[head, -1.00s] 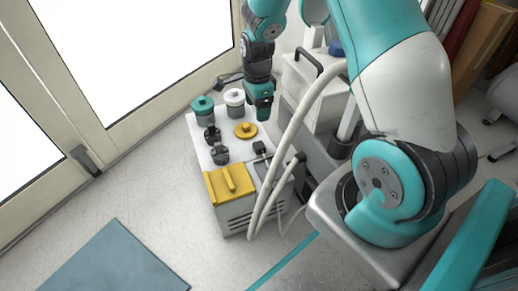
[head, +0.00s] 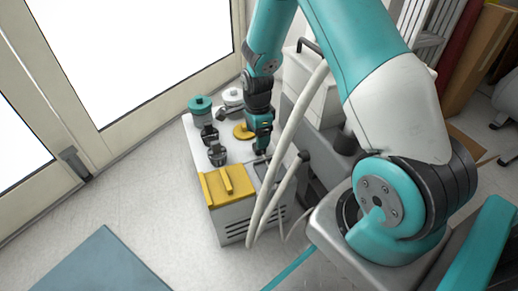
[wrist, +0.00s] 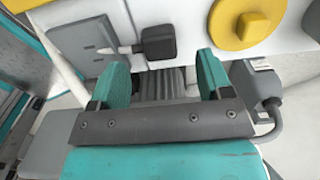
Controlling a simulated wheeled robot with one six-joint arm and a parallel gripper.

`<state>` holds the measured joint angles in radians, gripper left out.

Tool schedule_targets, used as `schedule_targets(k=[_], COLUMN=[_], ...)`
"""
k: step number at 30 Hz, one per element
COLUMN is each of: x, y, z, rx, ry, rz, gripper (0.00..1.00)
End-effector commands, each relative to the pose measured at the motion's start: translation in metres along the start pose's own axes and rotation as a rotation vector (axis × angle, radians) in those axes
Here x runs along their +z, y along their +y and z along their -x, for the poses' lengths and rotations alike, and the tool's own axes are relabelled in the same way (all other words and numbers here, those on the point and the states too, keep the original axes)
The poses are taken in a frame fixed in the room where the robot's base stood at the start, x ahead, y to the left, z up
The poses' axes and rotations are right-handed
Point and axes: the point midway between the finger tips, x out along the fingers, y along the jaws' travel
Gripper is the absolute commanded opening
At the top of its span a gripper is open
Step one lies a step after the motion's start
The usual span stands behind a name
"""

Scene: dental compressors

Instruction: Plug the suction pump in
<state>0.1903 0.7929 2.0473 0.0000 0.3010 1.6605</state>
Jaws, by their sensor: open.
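The suction pump looks to be the white unit (head: 232,212) with a yellow block on its front top edge. A black plug-like block (wrist: 158,42) with a pale tapered end lies on its top, beside a grey plate (wrist: 82,42) with a small slot. The grey plate also shows in the head view (head: 268,171). My gripper (head: 260,150) is low over the unit's top, next to the plate. In the wrist view its teal fingers (wrist: 162,75) are spread with nothing clearly between them; the black block is just beyond the gap. I cannot tell whether they touch it.
Black knobs (head: 216,154), a yellow disc (head: 243,131) and a teal-lidded jar (head: 200,108) stand on the unit. White hoses (head: 279,140) arch close beside my gripper. A grey corded box (wrist: 262,84) is right of my fingers.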

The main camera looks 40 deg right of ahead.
Motion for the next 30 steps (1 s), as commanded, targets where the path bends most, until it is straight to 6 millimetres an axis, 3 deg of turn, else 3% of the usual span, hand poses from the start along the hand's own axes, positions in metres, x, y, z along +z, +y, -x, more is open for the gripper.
schedule_targets(k=[13,25,30], x=[-0.004,-0.004,-0.004], y=[0.001,0.001,0.001], z=[-0.051,-0.052,-0.052], rx=[0.001,0.0,0.0], ry=[0.0,0.0,0.0], rz=[0.0,0.0,0.0], gripper=[0.72,0.72,0.36])
